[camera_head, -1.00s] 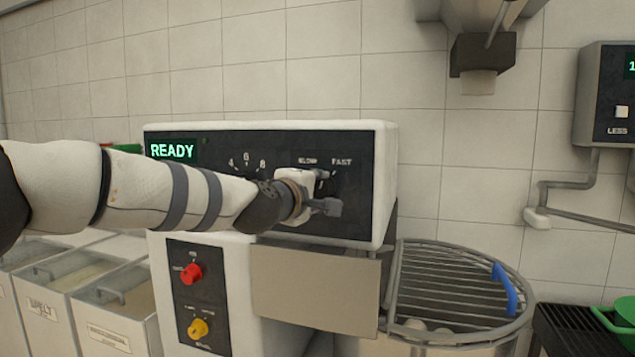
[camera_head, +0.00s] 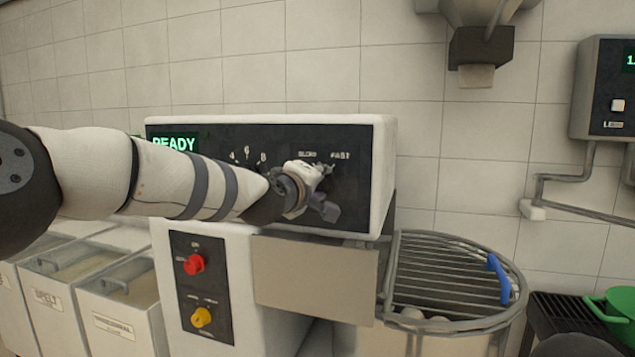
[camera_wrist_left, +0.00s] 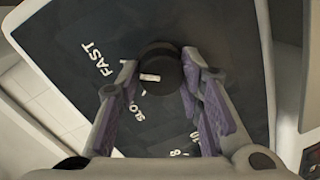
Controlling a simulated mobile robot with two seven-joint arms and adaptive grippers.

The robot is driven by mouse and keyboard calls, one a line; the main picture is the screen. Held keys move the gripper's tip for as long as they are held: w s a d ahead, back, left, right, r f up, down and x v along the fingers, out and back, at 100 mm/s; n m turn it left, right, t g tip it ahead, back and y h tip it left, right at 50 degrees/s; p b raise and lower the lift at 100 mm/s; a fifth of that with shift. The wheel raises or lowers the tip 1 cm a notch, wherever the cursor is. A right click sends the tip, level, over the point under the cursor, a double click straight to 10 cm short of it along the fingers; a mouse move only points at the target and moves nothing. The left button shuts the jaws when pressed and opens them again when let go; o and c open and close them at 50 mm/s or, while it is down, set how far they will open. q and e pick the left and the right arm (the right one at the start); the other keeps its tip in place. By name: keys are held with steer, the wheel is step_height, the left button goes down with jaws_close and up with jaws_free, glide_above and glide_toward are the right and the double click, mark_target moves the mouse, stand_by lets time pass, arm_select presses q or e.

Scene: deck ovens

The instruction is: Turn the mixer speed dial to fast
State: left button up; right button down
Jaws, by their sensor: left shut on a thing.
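The mixer's control panel (camera_head: 350,200) is black in a white housing, with a green READY display and the words SLOW and FAST. My left gripper (camera_head: 325,190) is at the panel's right part, below those words, and hides the dial in the head view. In the left wrist view the speed dial (camera_wrist_left: 160,72) is a round black knob with a white mark. The left gripper's purple-padded fingers are shut on it, one at each side. My right gripper is not in view.
Below the panel are a red button (camera_head: 194,264) and a yellow knob (camera_head: 201,317). A mixing bowl with a wire guard (camera_head: 450,285) and blue handle stands at right. Ingredient bins (camera_head: 120,320) stand at left. A wall unit (camera_head: 603,90) hangs at upper right.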

arm_select(q)
steer(key=shift+r, duration=0.1)
steer(key=o, duration=1.2)
steer(key=shift+d, duration=0.1)
steer(key=shift+c, duration=0.2)
steer(key=v, duration=1.2)
